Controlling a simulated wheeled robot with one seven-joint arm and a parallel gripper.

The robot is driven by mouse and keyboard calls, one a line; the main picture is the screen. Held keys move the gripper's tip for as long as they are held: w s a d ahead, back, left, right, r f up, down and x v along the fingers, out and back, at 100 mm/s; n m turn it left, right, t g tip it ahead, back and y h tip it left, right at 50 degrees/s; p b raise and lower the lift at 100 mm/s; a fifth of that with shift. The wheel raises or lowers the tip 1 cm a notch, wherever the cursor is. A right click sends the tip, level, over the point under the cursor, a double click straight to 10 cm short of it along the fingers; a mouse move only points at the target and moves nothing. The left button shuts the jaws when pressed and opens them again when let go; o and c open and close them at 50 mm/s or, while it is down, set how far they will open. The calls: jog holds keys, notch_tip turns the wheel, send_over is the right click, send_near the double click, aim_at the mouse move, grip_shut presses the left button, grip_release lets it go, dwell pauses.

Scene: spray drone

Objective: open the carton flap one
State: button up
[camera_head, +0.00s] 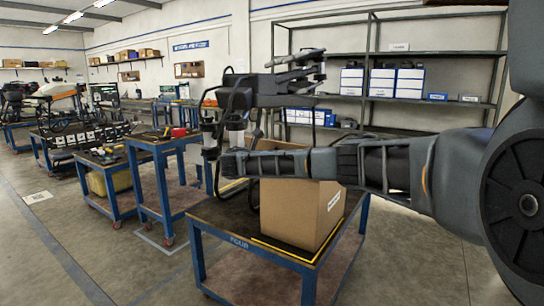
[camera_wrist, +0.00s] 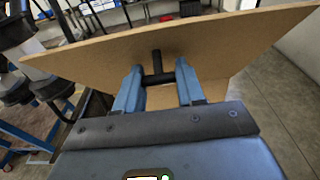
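The brown carton (camera_head: 285,212) stands on a blue-framed table (camera_head: 245,246), with a white label on its right side. A tan carton panel shows just above my arm (camera_head: 283,144). In the wrist view a wide cardboard flap (camera_wrist: 90,62) stretches across the picture beyond my gripper. My gripper (camera_wrist: 157,80) has its two blue fingers spread apart, in front of the cardboard. A dark T-shaped piece shows between the fingers; I cannot tell what it belongs to. I cannot tell whether a fingertip touches the flap. In the head view my arm hides the carton's top.
A dark drone-like machine (camera_head: 270,88) with grey cylinders stands close behind and left of the carton. Grey shelves (camera_head: 440,112) with blue-and-white boxes line the back wall. Other blue carts (camera_head: 160,175) stand to the left. Floor at the right is open.

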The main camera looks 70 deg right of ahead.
jog(key=o, duration=0.4)
jog(key=shift+s+d+f, duration=0.15)
jog(key=shift+s+f, duration=0.05)
jog(key=shift+s, duration=0.05)
jog(key=shift+o, duration=0.2)
jog(key=shift+w, duration=0.1)
jog(key=shift+r, duration=0.1)
jog(key=f+v, duration=0.1)
jog(key=v, duration=0.6)
jog(key=shift+a+r, duration=0.35)
jog(key=shift+r, duration=0.15)
jog(key=shift+w, duration=0.1)
